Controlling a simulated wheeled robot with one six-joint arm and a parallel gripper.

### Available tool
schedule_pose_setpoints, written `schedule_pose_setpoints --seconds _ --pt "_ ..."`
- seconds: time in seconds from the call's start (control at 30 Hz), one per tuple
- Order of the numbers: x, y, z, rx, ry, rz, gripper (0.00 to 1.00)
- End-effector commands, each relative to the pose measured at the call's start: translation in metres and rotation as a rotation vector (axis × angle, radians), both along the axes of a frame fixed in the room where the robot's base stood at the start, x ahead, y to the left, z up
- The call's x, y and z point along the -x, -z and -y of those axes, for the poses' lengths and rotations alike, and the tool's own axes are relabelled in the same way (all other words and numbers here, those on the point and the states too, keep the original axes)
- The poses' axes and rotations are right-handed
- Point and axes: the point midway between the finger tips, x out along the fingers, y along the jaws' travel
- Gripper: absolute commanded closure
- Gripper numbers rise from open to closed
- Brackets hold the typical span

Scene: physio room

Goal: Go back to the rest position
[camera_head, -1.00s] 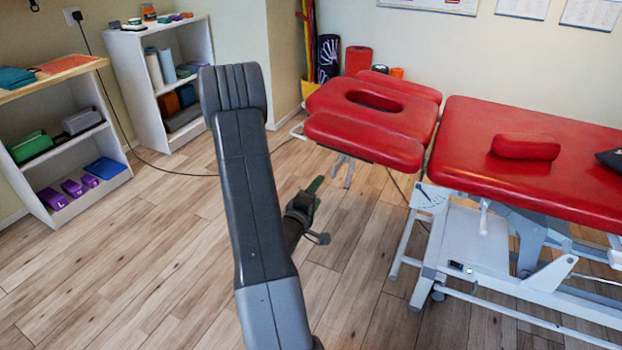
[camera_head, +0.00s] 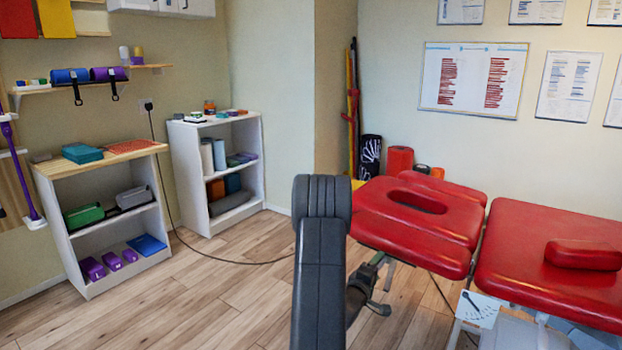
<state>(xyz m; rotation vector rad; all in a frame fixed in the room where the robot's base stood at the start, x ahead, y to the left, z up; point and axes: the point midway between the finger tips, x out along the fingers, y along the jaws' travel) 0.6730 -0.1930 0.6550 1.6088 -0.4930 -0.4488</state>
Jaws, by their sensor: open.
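My arm's dark grey link rises in the lower middle of the head view. My gripper (camera_head: 380,285) shows just right of that link, partly hidden behind it. Its fingers are apart and I see nothing held between them. It appears in front of the wooden floor (camera_head: 220,305), below the red treatment table's headrest (camera_head: 415,225) in the picture.
The red treatment table (camera_head: 530,265) with a small red bolster (camera_head: 583,255) fills the right. Two white shelf units (camera_head: 70,245) and (camera_head: 190,185) stand at the left and back. A black cable (camera_head: 225,262) runs along the floor. Open floor lies left of my arm.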

Motion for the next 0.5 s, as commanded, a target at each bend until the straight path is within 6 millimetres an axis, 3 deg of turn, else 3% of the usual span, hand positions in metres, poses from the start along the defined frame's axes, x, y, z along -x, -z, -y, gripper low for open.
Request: schedule_pose_setpoints --seconds 0.5 --pt "0.0085 0.0002 -0.0066 0.000 -0.001 -0.004 0.29"
